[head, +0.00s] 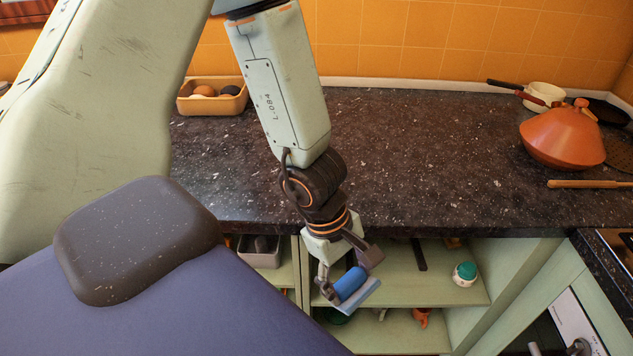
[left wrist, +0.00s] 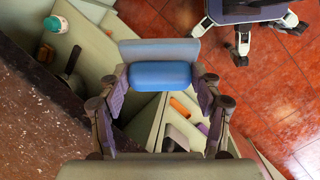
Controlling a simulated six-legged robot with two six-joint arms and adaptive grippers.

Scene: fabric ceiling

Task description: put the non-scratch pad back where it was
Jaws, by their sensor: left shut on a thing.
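The non-scratch pad (head: 349,284) is blue with a paler grey-blue layer along one side. My left gripper (head: 346,277) is shut on it and holds it tilted in front of the open shelves, below the edge of the dark worktop. In the left wrist view the pad (left wrist: 160,75) lies between the two fingers of the left gripper (left wrist: 163,78), the pale layer on its far side. It appears clear of the shelf boards. My right gripper is not in view.
Orange items (head: 421,316) sit lower. On the worktop (head: 420,150) stand a yellow dish (head: 212,98) and an orange tagine (head: 562,138); its middle is clear.

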